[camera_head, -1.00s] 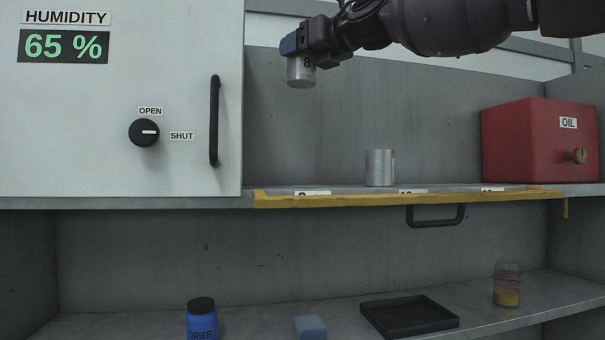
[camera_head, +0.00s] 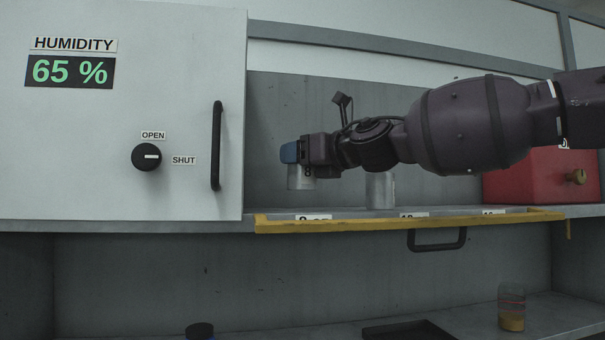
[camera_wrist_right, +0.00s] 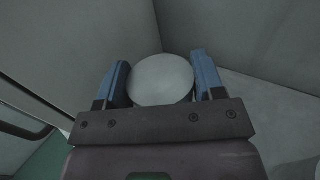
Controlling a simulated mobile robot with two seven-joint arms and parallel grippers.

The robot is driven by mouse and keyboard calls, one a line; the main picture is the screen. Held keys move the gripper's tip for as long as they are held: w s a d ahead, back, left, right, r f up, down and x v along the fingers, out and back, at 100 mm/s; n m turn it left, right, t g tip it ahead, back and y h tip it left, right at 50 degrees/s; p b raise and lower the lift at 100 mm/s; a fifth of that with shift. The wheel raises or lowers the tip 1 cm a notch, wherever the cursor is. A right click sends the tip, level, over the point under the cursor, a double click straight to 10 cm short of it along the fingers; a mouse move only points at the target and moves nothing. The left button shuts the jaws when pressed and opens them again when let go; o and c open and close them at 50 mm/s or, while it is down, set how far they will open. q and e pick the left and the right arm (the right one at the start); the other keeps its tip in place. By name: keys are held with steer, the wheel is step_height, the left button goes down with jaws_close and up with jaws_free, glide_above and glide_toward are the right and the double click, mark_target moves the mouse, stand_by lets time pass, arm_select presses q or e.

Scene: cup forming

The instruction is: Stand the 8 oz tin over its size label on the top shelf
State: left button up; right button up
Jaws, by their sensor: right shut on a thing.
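My right gripper (camera_head: 300,152) is shut on a small silver tin (camera_head: 300,180), which hangs upright below the fingers. In the right wrist view the tin's round pale top (camera_wrist_right: 160,80) sits between the two blue fingers. The tin is a little above the top shelf, over the leftmost size label (camera_head: 313,217), which reads as 8 oz. I cannot tell its depth over the label exactly. A second, taller silver tin (camera_head: 380,191) stands on the shelf behind the middle label (camera_head: 413,215), partly hidden by my right arm. My left gripper is not in view.
A white cabinet with a black handle (camera_head: 216,146) and knob stands close at the left. A red oil box (camera_head: 535,178) is at the right, partly behind my arm. A yellow edge strip (camera_head: 440,222) runs along the shelf front. A jar (camera_head: 511,308) stands below.

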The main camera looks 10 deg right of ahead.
mark_target(303, 174)
step_height(303, 174, down, 4)
steer(key=shift+d+r, duration=0.1)
steer(key=shift+r, duration=0.15)
steer(key=shift+f, duration=0.1)
steer(key=o, duration=1)
steer(key=shift+c, duration=0.2)
